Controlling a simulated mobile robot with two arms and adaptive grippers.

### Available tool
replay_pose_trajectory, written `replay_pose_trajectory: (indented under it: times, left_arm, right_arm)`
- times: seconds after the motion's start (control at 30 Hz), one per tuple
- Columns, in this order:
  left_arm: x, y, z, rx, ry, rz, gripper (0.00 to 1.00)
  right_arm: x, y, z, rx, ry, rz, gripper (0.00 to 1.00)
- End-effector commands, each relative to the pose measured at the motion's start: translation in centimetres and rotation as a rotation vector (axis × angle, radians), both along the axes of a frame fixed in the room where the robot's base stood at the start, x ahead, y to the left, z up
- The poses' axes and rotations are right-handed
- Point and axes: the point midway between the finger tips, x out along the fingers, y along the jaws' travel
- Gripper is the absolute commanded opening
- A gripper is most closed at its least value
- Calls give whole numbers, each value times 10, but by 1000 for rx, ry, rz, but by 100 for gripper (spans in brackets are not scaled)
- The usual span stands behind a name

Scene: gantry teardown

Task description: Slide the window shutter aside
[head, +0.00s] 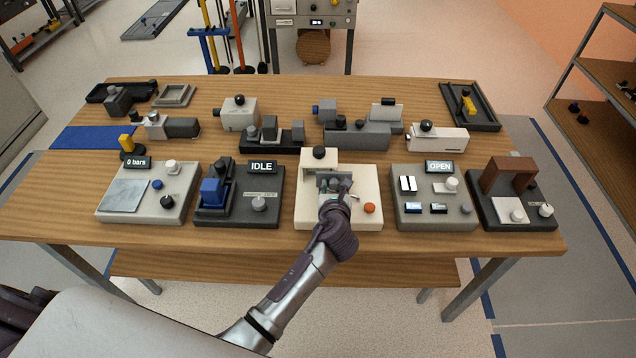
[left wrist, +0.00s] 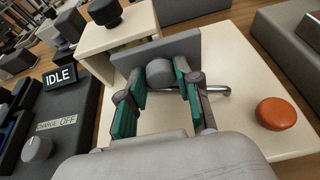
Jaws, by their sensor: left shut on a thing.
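The window shutter (left wrist: 188,46) is a grey upright plate with a round grey knob (left wrist: 160,73), in front of the cream box of a cream station (head: 310,216). My left gripper (head: 335,184) reaches over the station from the front. In the left wrist view its teal-padded fingers (left wrist: 160,84) are shut on the knob, one on each side. The shutter hides part of the box front behind it, and in the head view my gripper covers much of the shutter. My right gripper is in neither view.
An orange button (left wrist: 275,113) and a metal rod (left wrist: 218,91) are to the right of the fingers. A black knob (head: 319,153) tops the cream box. The station with the "IDLE" display (head: 261,167) stands left, the "OPEN" one (head: 439,167) right. Several devices stand behind.

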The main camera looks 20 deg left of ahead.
Motion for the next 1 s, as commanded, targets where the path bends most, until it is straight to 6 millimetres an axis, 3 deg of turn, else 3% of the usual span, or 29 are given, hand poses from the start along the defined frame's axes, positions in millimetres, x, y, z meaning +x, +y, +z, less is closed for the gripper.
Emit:
replay_pose_trajectory:
  times: [0.03,0.97,1.0]
  left_arm:
    - [7,1,7,6,-17,4,5]
    - [22,-51,6,6,-16,4,4]
    - [22,-50,6,7,-16,5,36]
  right_arm:
    - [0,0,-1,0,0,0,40]
    - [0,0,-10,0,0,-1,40]
    - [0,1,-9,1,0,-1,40]
